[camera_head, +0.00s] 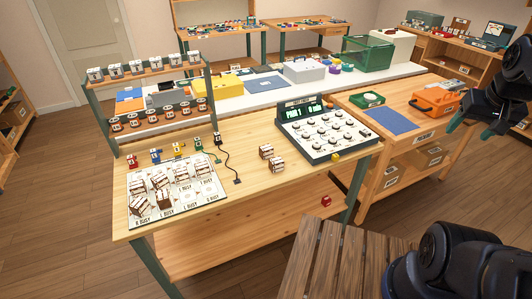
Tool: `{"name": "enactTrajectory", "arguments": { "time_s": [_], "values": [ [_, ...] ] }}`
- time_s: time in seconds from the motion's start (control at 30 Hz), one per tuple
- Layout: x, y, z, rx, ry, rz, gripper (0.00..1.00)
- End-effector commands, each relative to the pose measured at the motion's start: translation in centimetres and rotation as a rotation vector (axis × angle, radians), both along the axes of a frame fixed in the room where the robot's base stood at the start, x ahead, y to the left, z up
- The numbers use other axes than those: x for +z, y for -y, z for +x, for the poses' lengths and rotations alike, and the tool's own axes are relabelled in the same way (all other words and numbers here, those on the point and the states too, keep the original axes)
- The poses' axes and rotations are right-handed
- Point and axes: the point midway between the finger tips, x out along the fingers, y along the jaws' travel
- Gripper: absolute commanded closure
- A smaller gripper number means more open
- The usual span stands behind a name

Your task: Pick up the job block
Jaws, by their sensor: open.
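Two pale wooden blocks with dark markings, one (265,152) behind the other (277,164), sit on the middle of the wooden workbench (240,200). Several similar blocks (183,174) stand on a white printed board (205,207) at the bench's left end; its front labels read "BUSY". I cannot tell which of these is the job block, as their markings are too small to read. My gripper (472,133) is at the right edge, its dark jaws with teal tips open and empty. It is above the right-hand side table's front, well apart from the blocks.
A two-tier rack (155,95) stands behind. A red block (326,201) is below the bench top.

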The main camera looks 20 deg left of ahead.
Motion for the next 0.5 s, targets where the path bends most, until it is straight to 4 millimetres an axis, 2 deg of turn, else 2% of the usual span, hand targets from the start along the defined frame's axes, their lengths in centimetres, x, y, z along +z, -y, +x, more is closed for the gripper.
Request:
{"name": "enactTrajectory", "arguments": {
  "time_s": [0.17, 0.5],
  "values": [
    [0.6, -1.0, 2.0, 0.089, -0.019, -0.027, 0.35],
    [1.5, -6.2, 9.6, 0.435, -0.075, -0.128, 0.35]
  ]
}}
